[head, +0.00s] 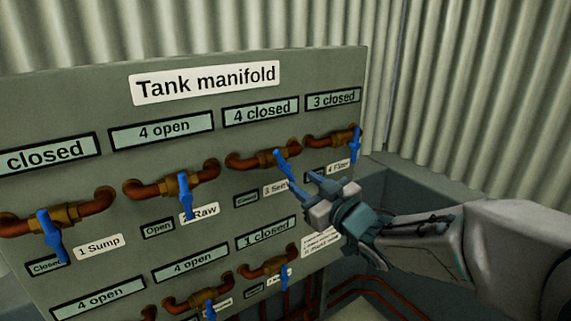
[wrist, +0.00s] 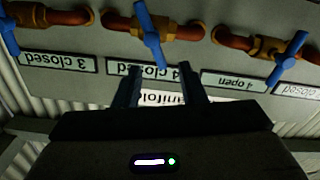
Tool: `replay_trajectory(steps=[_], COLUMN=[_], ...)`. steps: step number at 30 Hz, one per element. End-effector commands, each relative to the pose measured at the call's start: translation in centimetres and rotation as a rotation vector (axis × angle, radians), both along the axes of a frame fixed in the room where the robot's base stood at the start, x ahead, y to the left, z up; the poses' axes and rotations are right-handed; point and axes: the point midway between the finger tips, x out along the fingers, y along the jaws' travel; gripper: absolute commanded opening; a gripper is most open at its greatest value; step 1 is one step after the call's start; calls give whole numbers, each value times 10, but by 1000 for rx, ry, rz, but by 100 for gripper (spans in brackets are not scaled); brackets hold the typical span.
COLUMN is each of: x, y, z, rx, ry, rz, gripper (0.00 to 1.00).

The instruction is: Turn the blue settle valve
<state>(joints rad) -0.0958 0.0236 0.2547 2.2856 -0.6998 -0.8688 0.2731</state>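The settle valve is a brass body on a copper pipe with a blue lever (head: 281,160), below the "4 closed" plate and beside the partly hidden "3 Sett…" label (head: 275,187). Its lever hangs slanting, lower end to the right. In the upside-down wrist view the lever (wrist: 150,36) lies beyond the fingertips, its end in line with the gap between them. My gripper (head: 303,186) is at the lower right of this lever, fingers apart and empty. It also shows in the wrist view (wrist: 160,72). Whether a finger touches the lever I cannot tell.
The filter valve's blue lever (head: 356,145) is close to the right, and the raw valve's lever (head: 185,194) is to the left. The sump lever (head: 50,236) is further left. Another valve row runs below. Corrugated walls stand behind the manifold panel (head: 325,70).

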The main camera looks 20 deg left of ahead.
Motion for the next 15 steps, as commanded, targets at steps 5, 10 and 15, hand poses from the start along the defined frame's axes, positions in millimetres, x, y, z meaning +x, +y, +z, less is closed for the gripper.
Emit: replay_trajectory(steps=[5,10,15], x=[21,36,52], y=[25,48,63], z=[1,3,2], rx=[1,1,0], ry=[5,3,3], rz=[3,4,0], gripper=[37,37,37])
